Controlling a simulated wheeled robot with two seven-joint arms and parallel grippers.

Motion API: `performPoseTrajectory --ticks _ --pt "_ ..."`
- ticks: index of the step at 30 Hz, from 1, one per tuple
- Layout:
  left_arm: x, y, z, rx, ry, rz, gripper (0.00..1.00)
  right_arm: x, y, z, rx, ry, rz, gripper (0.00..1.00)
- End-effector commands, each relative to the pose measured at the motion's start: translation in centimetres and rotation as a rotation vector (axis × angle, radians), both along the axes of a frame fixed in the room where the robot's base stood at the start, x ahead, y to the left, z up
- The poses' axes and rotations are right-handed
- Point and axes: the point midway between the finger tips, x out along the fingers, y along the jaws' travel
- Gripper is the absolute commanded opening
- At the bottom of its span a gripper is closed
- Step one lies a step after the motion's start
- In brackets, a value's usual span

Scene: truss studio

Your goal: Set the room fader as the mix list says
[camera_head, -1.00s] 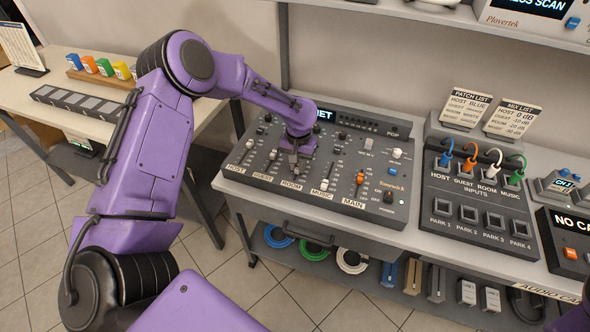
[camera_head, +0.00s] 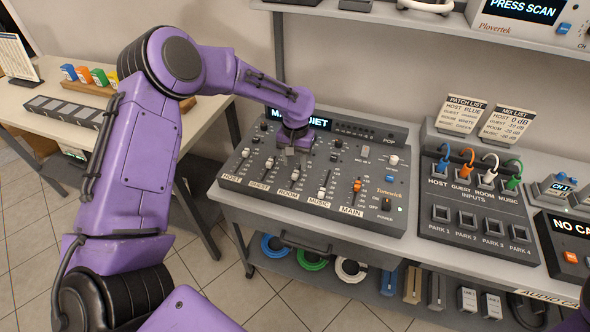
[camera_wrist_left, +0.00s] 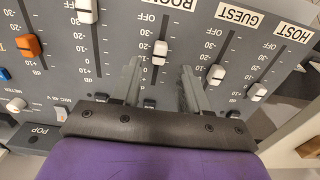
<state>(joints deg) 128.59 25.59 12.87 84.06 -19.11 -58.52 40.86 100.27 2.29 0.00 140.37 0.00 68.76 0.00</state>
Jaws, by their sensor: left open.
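The room fader's white cap (camera_head: 296,170) stands in its slot on the grey mixer (camera_head: 232,184), behind the ROOM label. In the left wrist view, upside down, the cap (camera_wrist_left: 160,50) is just beyond the fingertips, around the -20 to -10 marks; the exact mark is unclear. My left gripper (camera_head: 290,152) is over the upper part of the fader rows, purple wrist above. It is open in the wrist view (camera_wrist_left: 161,72), one finger each side of the room slot, nothing held. The mix list card (camera_head: 502,124) stands at the right; its small room line seems to read -20 dB. My right gripper is out of view.
The guest cap (camera_wrist_left: 216,75), host cap (camera_wrist_left: 257,92) and music cap (camera_wrist_left: 87,10) flank the room slot. The orange main fader (camera_head: 357,185) is further right. A patch panel (camera_head: 470,245) with coloured plugs stands right of the mixer. A shelf (camera_head: 400,18) runs above.

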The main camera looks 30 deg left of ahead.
Motion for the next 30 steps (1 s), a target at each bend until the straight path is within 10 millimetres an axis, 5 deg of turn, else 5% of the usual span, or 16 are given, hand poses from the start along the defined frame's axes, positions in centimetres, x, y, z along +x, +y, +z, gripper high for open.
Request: performPoseTrajectory --ticks 9,30 --pt "0.0 0.0 5.6 -0.001 -0.001 0.001 0.45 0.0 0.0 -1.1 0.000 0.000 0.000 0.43" --pt "0.1 -0.2 6.0 0.000 0.001 -0.004 0.45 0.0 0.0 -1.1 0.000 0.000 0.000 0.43"
